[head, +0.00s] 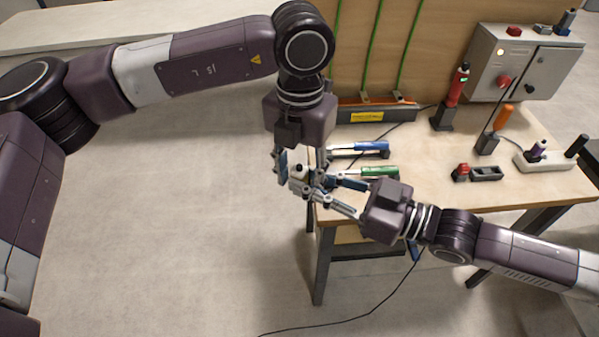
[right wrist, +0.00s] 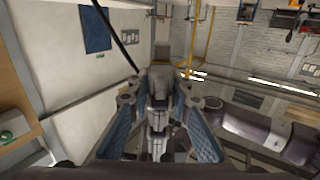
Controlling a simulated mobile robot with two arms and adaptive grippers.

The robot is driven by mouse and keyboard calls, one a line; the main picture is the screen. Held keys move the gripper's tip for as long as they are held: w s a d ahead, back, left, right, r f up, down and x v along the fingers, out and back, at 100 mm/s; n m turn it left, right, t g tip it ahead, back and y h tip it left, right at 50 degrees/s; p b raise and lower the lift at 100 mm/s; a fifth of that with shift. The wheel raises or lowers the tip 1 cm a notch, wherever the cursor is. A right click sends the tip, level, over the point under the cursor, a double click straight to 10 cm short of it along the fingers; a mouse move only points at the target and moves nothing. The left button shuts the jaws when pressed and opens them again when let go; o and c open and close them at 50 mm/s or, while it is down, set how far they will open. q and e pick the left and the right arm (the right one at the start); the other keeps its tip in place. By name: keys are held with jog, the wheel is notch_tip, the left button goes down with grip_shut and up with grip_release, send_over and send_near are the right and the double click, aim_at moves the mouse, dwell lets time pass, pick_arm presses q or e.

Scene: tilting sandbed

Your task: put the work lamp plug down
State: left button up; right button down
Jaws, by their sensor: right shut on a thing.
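The work lamp plug, a small pale grey body with a dark top (head: 298,174), is in the air just off the table's left end. My right gripper (head: 316,187) reaches in from the right and is shut on it. In the right wrist view, the plug (right wrist: 158,85) sits between the blue finger pads. My left gripper (head: 300,172) points down over the same spot, its fingers apart on either side of the plug. I cannot tell whether they touch it.
The wooden table (head: 420,150) holds a blue-handled tool (head: 358,149), a green-handled tool (head: 370,172), a red-and-black block (head: 461,172) and a white socket strip (head: 548,162). A grey control box (head: 515,65) stands behind. A black cable (head: 375,308) trails over the floor.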

pick_arm(q)
jog(key=c, duration=1)
grip_shut()
pick_arm(e)
jog(key=c, duration=1.7)
grip_release()
jog(key=shift+d, duration=0.1)
